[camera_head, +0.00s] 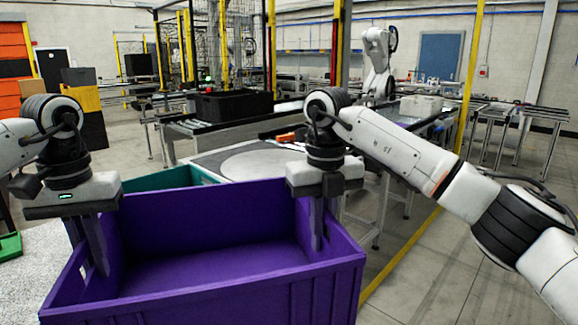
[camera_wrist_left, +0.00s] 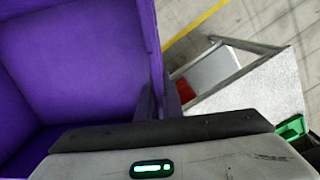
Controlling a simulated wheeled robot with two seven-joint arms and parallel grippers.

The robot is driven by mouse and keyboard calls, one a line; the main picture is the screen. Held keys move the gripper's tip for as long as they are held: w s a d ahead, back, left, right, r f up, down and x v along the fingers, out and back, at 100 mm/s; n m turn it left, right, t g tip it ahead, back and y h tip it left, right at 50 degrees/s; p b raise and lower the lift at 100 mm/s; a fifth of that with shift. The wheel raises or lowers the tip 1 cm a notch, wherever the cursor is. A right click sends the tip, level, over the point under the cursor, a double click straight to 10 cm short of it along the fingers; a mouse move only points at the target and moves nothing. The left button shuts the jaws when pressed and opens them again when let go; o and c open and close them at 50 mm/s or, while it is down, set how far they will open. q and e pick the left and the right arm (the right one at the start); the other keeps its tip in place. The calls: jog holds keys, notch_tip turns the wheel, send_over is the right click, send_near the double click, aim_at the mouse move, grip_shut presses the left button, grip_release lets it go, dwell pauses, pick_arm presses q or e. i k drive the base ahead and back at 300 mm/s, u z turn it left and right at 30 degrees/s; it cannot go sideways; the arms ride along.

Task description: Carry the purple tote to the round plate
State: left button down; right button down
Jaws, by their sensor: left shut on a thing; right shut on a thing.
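The purple tote (camera_head: 215,225) is large, open-topped and empty in the head view, directly in front of me. My left gripper (camera_head: 88,245) is shut on its left wall, fingers pointing down over the rim. My right gripper (camera_head: 322,225) is shut on its right wall in the same way. The left wrist view shows the tote's purple inside (camera_wrist_left: 70,70) with the wall between the fingers, which are mostly hidden. The round plate (camera_head: 262,163) is a flat grey disc on a station beyond the tote, partly covered by the tote and right gripper.
A teal tote (camera_head: 160,179) stands just behind the purple one, mostly hidden. A black crate (camera_head: 232,106) is on the conveyor behind the plate. A speckled light surface (camera_head: 32,262) and a green tray edge (camera_head: 10,246) are at left. Open floor (camera_head: 425,265) lies at right.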

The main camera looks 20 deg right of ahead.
aim_at(272, 164)
jog(key=z, duration=0.85)
jog(key=i, duration=3.55)
jog(key=u, duration=1.45)
